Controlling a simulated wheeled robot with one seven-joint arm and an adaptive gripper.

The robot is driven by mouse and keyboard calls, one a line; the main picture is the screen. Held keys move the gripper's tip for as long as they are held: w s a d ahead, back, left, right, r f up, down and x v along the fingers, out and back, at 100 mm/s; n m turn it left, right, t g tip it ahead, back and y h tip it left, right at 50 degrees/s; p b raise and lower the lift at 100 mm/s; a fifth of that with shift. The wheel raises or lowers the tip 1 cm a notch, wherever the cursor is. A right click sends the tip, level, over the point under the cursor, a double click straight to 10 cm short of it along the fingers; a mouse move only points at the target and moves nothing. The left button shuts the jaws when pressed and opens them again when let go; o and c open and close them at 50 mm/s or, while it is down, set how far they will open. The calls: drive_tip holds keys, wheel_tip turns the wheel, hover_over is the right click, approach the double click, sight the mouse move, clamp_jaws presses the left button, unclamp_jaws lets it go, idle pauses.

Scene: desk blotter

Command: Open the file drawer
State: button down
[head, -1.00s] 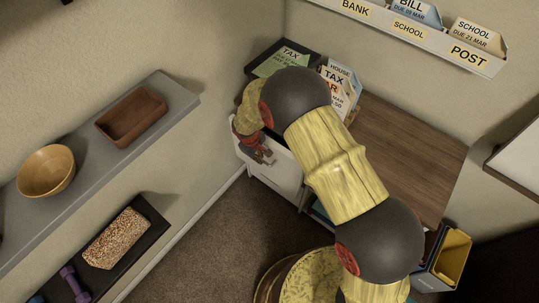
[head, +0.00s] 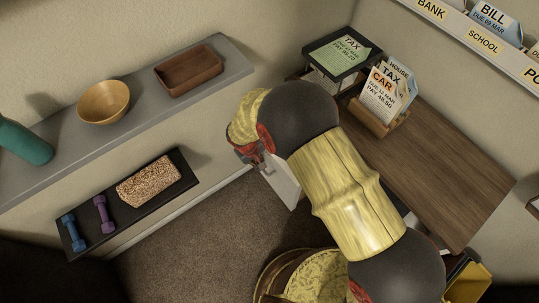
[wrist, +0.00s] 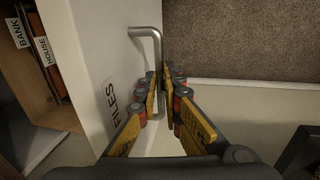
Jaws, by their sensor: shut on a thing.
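The file drawer's white front (wrist: 95,60), marked FILES, carries a grey metal bar handle (wrist: 146,33) in the wrist view. My gripper (wrist: 164,78) is shut on this handle, with one finger on each side of the bar. Behind the front's edge, a wooden compartment (wrist: 30,95) shows tabs reading BANK and HOUSE; the drawer appears pulled out. In the head view the drawer's white front (head: 281,182) shows beside my gripper (head: 250,153), below the desk's left end. My arm hides much of the drawer there.
A grey wall shelf (head: 140,95) holds a bowl and a wooden tray. Brown carpet (head: 215,225) lies clear between.

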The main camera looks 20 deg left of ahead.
drive_tip(key=s+a, duration=0.4)
drive_tip(key=s, duration=0.2)
drive_tip(key=shift+a, duration=0.25)
drive_tip(key=c, duration=2)
unclamp_jaws()
drive_tip(key=shift+o, duration=0.4)
wheel_tip(320, 180, up, 12)
drive_tip(key=s+a, duration=0.1)
drive_tip(key=shift+s+a+f, duration=0.15)
drive_tip(key=shift+s+a, duration=0.1)
drive_tip(key=shift+s, duration=0.15)
